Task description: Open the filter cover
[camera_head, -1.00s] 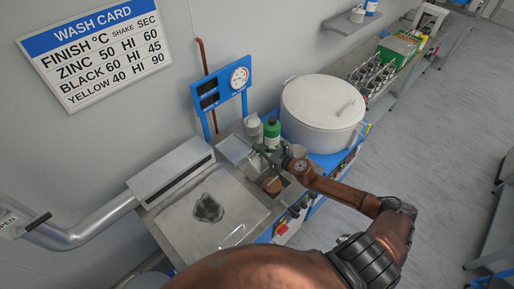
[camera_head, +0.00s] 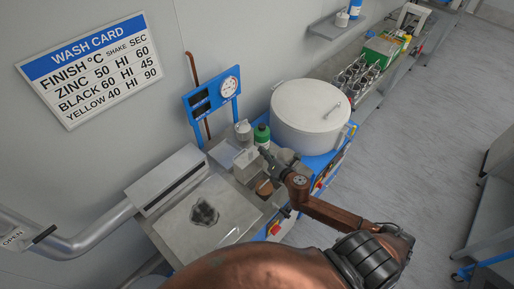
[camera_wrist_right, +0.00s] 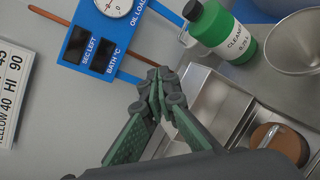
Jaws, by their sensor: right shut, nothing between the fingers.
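My right gripper (camera_head: 264,153) is over the metal bench unit, just in front of the green bottle. In the right wrist view its green-grey fingers (camera_wrist_right: 160,82) are shut together with nothing between them. My left gripper is out of view.
A green bottle (camera_head: 262,133) and a white pot (camera_head: 308,112) stand behind the gripper. A brown round piece (camera_head: 264,188) sits in a metal well. A blue gauge panel (camera_head: 212,100) rises at the back.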

